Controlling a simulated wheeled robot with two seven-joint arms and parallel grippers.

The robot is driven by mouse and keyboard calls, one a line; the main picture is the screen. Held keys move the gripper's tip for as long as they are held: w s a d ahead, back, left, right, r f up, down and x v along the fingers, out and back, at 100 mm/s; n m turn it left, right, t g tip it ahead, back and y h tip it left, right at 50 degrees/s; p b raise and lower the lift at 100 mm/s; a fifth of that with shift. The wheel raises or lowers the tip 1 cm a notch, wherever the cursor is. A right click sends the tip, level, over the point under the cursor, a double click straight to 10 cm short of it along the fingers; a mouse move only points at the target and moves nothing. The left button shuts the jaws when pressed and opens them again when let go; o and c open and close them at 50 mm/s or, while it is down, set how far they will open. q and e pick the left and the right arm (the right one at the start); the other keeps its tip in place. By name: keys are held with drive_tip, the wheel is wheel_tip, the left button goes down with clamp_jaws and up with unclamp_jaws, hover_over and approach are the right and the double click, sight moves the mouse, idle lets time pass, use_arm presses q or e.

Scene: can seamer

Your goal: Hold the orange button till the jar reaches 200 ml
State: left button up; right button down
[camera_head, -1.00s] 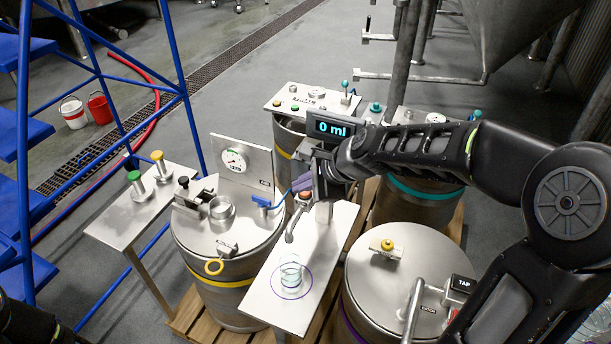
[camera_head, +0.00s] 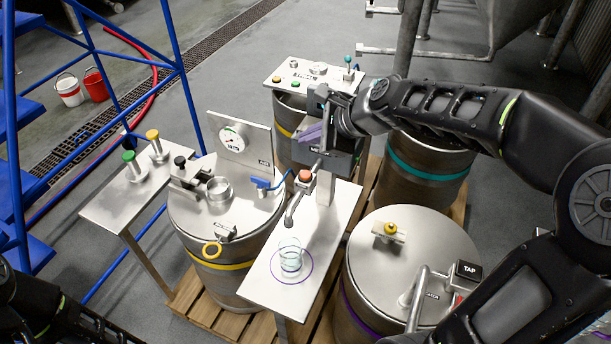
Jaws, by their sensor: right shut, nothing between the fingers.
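The orange button (camera_head: 305,176) sits on the dispenser head, above the metal spout. The clear glass jar (camera_head: 290,258) stands inside a purple ring on the narrow steel table (camera_head: 268,285). A little pale liquid or tint shows low in the jar; I cannot read its level. My right gripper (camera_head: 317,148) is shut and empty, just above and behind the button. A gap between fingers and button is not clear. The gripper covers the volume display, so no reading shows. My left gripper is out of view; only dark links of my left arm show at the lower left.
A steel drum with a gauge (camera_head: 232,140) and blue-handled valve (camera_head: 262,184) stands left of the table. A drum with a yellow knob (camera_head: 390,228) stands right. A side shelf (camera_head: 125,205) carries green and yellow knobs. A blue ladder frame (camera_head: 187,85) is further left.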

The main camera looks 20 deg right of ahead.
drive_tip(key=b, duration=0.5)
hover_over(309, 176)
wheel_tip(309, 176, down, 5)
drive_tip(key=shift+w+f, duration=0.1)
drive_tip(key=shift+f+b, duration=0.7)
drive_tip(key=shift+f, duration=0.45)
drive_tip(key=shift+f, duration=0.1)
idle(0.6)
drive_tip(key=shift+f, duration=0.3)
drive_tip(key=shift+f+b, duration=0.45)
drive_tip(key=shift+b, duration=0.05)
idle(4.4)
